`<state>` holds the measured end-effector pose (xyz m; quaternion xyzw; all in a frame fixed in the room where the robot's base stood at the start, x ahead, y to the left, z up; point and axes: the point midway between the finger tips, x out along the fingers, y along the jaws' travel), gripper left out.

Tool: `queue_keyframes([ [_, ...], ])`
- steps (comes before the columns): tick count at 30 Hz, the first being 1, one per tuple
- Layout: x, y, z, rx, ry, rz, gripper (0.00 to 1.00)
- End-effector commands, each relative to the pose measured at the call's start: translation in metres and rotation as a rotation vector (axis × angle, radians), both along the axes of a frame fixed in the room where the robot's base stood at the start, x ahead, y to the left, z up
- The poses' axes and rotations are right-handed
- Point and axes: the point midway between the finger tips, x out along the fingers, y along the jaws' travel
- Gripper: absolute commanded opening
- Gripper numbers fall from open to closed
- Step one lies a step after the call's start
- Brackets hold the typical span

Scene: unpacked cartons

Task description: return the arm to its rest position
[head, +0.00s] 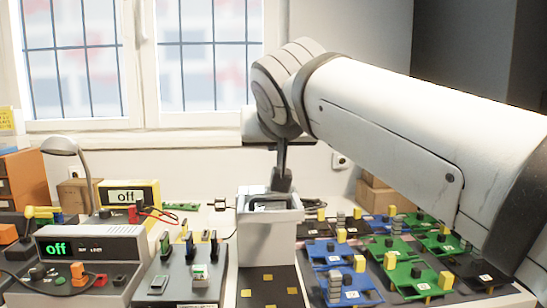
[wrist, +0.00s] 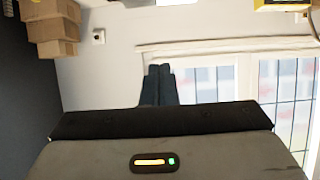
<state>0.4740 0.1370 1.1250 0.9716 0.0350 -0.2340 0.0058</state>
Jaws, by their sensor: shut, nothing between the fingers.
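My gripper (wrist: 160,70) shows in the wrist view as two dark fingers side by side, shut with nothing between them. Behind the fingertips are the pale wall and the window's lower edge. In the head view my white arm (head: 400,125) reaches in from the right, with its rounded wrist end in front of the wall. A dark upright piece (head: 283,178) shows below that end, over the grey bin; I cannot tell whether it is part of my gripper.
The grey bin (head: 264,238) stands mid-bench. Blue and green trays (head: 410,275) with small blocks lie at right, under my arm. Instruments (head: 90,260) and a desk lamp (head: 62,146) stand at left. Cardboard boxes (wrist: 52,30) are by the wall. The window (head: 205,60) is behind.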

Motion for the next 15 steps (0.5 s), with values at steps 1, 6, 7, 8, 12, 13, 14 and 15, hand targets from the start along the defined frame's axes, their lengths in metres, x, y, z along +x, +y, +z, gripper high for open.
queue_keyframes([
  [1, 0.000, 0.000, 0.007, 0.000, -0.002, 0.000, 0.00],
  [6, 0.001, -0.008, 0.011, -0.016, 0.035, -0.008, 0.00],
  [7, 0.000, -0.012, 0.010, -0.024, 0.051, -0.011, 0.00],
  [8, 0.000, -0.016, 0.008, -0.032, 0.072, -0.014, 0.00],
  [12, -0.008, -0.041, -0.006, -0.075, 0.196, -0.032, 0.00],
  [13, -0.010, -0.047, -0.011, -0.083, 0.227, -0.035, 0.00],
  [14, -0.014, -0.052, -0.015, -0.091, 0.255, -0.038, 0.00],
  [15, -0.019, -0.060, -0.021, -0.098, 0.295, -0.042, 0.00],
])
